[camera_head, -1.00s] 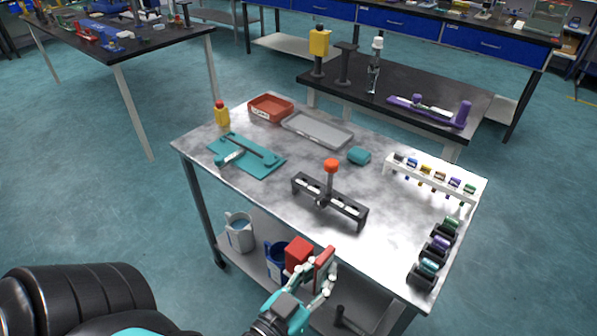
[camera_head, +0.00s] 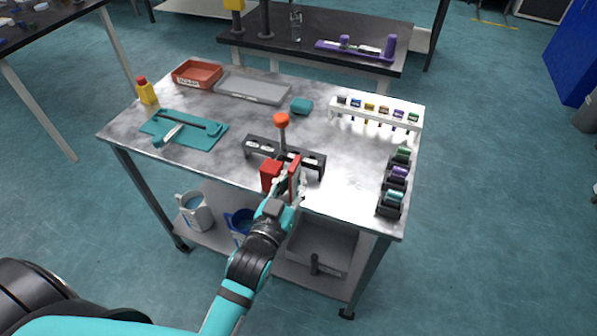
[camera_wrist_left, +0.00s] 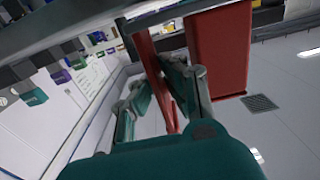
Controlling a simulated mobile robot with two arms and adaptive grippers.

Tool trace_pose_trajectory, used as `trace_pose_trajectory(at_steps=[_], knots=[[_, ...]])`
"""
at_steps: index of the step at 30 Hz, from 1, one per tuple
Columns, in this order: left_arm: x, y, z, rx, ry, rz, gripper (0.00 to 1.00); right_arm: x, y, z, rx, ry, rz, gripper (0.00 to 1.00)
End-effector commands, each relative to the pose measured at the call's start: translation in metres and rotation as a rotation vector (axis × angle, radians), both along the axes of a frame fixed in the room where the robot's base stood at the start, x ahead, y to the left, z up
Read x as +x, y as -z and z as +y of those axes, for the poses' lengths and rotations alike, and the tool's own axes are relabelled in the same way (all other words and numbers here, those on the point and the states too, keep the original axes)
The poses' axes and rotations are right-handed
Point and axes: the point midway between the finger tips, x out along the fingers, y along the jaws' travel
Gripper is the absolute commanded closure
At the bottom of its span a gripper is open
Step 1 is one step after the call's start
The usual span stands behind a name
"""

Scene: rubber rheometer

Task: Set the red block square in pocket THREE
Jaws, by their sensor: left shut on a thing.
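My right gripper is out of view.
An orange-topped post (camera_head: 281,120) rises at the rack. A teal board (camera_head: 195,128) lies left, a grey tray (camera_head: 255,88) and red tray (camera_head: 197,73) behind. A white vial rack (camera_head: 385,117) and black holders (camera_head: 390,204) stand right. Bare tabletop lies between.

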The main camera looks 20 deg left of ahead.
Motion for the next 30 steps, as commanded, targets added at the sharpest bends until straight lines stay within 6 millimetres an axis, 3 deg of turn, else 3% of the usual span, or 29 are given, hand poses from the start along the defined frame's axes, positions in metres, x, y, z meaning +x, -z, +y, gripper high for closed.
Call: trace_pose_trajectory(at_steps=[5, 18, 19, 24, 30], knots=[[0.027, -0.002, -0.001, 0.0, -0.001, -0.003, 1.0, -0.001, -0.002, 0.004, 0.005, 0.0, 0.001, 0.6], [0.025, 0.01, -0.001, 0.0, -0.001, 0.0, 1.0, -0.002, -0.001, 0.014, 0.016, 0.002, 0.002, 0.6], [0.025, 0.01, -0.001, -0.001, -0.001, 0.001, 0.91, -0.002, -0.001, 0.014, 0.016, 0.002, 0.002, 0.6], [0.025, 0.009, -0.001, 0.0, -0.001, 0.001, 0.71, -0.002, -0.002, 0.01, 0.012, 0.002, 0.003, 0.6], [0.025, 0.009, -0.001, 0.0, -0.001, 0.0, 0.71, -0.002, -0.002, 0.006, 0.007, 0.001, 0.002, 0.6]])
